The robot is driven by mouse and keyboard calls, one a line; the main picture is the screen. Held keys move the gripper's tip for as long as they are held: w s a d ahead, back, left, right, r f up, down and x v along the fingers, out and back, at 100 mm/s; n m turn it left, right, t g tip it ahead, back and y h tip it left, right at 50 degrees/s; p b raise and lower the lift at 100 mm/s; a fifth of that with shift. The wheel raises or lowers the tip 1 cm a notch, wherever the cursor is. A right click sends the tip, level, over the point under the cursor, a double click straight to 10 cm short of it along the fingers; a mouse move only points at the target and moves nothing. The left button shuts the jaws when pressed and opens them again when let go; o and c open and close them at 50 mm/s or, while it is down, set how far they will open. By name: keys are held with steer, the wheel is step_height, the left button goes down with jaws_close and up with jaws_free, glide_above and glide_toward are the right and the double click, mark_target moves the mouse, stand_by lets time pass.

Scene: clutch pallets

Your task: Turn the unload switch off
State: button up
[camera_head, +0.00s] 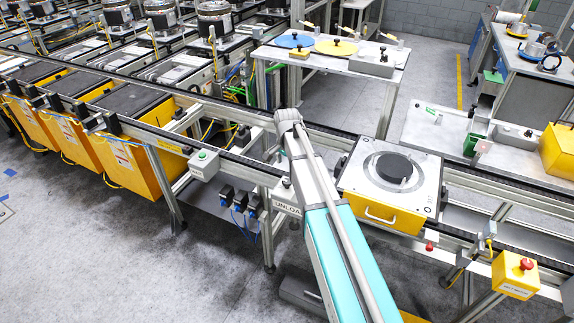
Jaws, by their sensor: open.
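The unload switch (284,197) is a small pale box on the front of the conveyor frame, left of the middle.
Right of my arm, a yellow pallet (378,212) with a black disc sits on the conveyor. A grey box with a green button (203,160) is to the left, and a yellow box with a red button (515,275) at lower right. Yellow bins (130,165) line the left.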

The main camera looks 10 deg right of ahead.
steer(key=shift+r+p, duration=2.75)
steer(key=shift+r, duration=0.3)
steer(key=s+f+n+b, duration=0.5)
steer(key=s+f+b, duration=0.4)
steer(key=s, duration=0.2)
steer(key=s+d+f+n+b, duration=0.1)
steer(key=s+f+n+b, duration=0.4)
steer(key=s+f+b, duration=0.3)
steer(key=shift+s+f+b, duration=0.35)
steer(key=shift+s, duration=1.6)
